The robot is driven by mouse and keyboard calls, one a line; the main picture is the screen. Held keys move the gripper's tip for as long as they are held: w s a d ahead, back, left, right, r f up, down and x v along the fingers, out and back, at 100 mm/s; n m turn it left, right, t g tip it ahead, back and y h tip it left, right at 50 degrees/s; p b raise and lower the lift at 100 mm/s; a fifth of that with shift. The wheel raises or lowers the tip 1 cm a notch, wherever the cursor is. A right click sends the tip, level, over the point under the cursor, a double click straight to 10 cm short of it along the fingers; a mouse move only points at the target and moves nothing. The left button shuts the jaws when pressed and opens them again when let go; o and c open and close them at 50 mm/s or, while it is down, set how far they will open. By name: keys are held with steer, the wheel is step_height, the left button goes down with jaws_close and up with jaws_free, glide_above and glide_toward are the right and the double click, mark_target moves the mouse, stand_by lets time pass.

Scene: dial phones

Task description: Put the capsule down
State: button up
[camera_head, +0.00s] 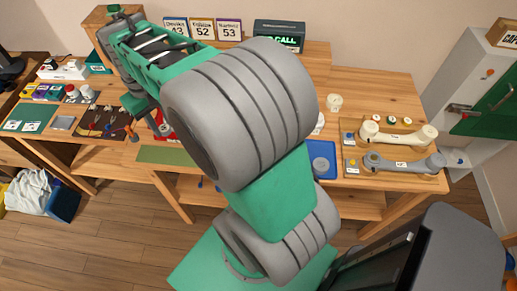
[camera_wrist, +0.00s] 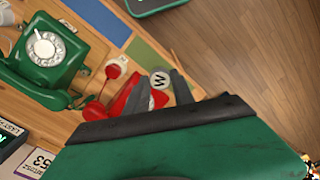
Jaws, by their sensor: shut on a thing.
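My gripper (camera_wrist: 156,88) reaches in from the bottom of the wrist view. Its dark fingers are shut on the capsule (camera_wrist: 160,78), a small grey round piece marked W. A red object (camera_wrist: 138,97) shows between and behind the fingers; whether the capsule touches it or the bench, I cannot tell. A green dial phone (camera_wrist: 47,55) with a white dial stands to the left of the gripper in that view. In the head view my arm covers the phone and the capsule, and the fingertips are not clear.
The wooden bench (camera_head: 375,92) carries a cream handset (camera_head: 398,134) and a grey handset (camera_head: 402,163) on the right. A blue tray (camera_head: 322,158) lies near the front edge, and a green mat (camera_head: 165,155) lies further left. Number cards (camera_head: 202,29) stand at the back.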

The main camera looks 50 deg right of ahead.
steer(key=s+d+f+m+b, duration=0.1)
steer(key=s+d+f+m, duration=0.1)
steer(key=s+d, duration=0.8)
steer(key=s+d+f+m+b, duration=0.2)
steer(key=s+d, duration=0.7)
steer(key=d, duration=0.3)
steer(key=s+d+f+m+b, duration=0.1)
steer(key=s+f, duration=0.1)
steer(key=s, duration=1)
steer(key=s+d+f+m+b, duration=0.1)
steer(key=s+m, duration=0.1)
steer(key=s, duration=1)
steer(key=p, duration=0.2)
glide_above(319, 150)
step_height(319, 150, down, 10)
steer(key=shift+s+a, duration=0.15)
step_height(319, 150, down, 3)
steer(key=shift+r+p, duration=0.2)
steer(key=shift+p, duration=0.25)
steer(key=shift+f, duration=0.35)
steer(key=shift+f, duration=0.1)
